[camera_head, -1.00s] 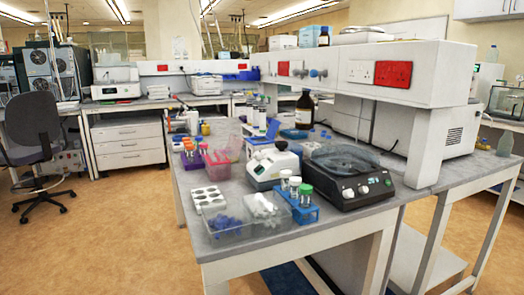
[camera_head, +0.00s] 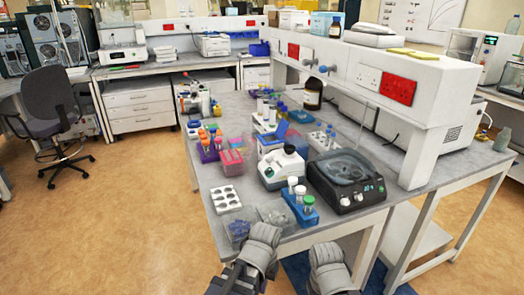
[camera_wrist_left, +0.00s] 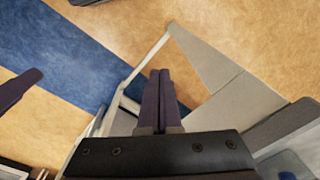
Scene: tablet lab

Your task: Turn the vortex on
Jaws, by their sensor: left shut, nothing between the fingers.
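The vortex appears to be the small white device with a dark round top (camera_head: 283,166), on the near half of the bench in the head view. Its switch is too small to make out. My left gripper (camera_wrist_left: 160,76) shows in the left wrist view with its two dark fingers together and empty, above the floor by the bench frame. In the head view my grey arm parts are at the bottom, in front of the bench's near edge and apart from the vortex. A dark finger-like part at the left of the wrist view may be my right gripper; its jaws cannot be made out.
A black device with a clear lid (camera_head: 345,180) stands right of the vortex. A blue tube rack (camera_head: 301,212), clear bins (camera_head: 238,228) and a white well plate (camera_head: 225,197) lie near the front edge. A white shelf (camera_head: 360,75) overhangs the bench's right side.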

